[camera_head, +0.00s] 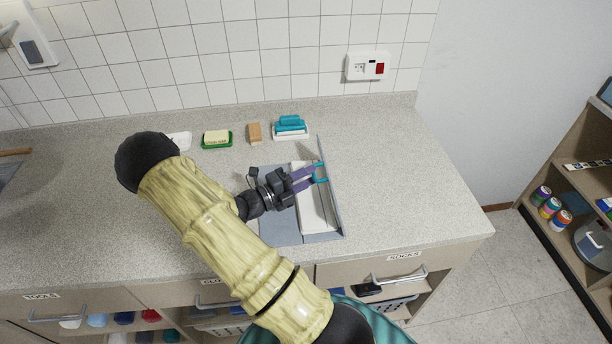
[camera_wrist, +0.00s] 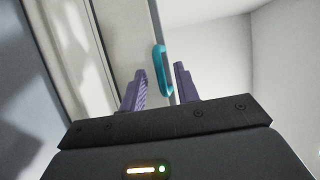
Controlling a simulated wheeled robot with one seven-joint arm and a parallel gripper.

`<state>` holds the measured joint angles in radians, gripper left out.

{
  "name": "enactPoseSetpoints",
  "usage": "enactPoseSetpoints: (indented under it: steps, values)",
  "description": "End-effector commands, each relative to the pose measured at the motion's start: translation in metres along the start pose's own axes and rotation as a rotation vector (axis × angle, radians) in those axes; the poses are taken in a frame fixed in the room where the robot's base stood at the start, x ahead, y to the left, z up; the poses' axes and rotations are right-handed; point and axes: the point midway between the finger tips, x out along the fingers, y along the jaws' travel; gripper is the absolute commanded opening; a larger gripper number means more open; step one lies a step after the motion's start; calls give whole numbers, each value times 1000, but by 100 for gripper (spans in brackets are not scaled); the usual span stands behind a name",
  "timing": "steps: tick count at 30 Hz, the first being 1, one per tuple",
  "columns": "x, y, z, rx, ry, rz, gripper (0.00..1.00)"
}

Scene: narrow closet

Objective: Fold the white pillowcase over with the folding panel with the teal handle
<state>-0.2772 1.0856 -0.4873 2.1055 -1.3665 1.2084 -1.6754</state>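The grey folding board (camera_head: 275,233) lies on the counter, with the white pillowcase (camera_head: 314,210) on it as a pale strip. The teal handle (camera_head: 321,173) is at the board's right side, on the edge of a narrow panel (camera_head: 332,218). My gripper (camera_head: 309,179) is above the board with its two purple fingers apart, tips close to the handle. My arm hides part of the board.
A teal-and-white brush (camera_head: 290,126), a tan block (camera_head: 254,132) and a green dish with a yellow bar (camera_head: 216,139) stand behind the board. The tiled wall is behind them. The counter right of the board is clear.

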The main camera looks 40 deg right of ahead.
Motion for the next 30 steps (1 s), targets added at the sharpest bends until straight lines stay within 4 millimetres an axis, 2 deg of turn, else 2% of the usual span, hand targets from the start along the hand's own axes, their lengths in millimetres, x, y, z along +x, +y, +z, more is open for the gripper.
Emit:
enactPoseSetpoints:
  steps: [7, 8, 12, 30]
  values:
    - [2, 0, 0, 0, 1, 0, 31]
    - [2, 0, 0, 0, 1, 0, 27]
    - [2, 0, 0, 0, 1, 0, 0]
    - [-8, 8, 4, -35, -4, -79, 0]
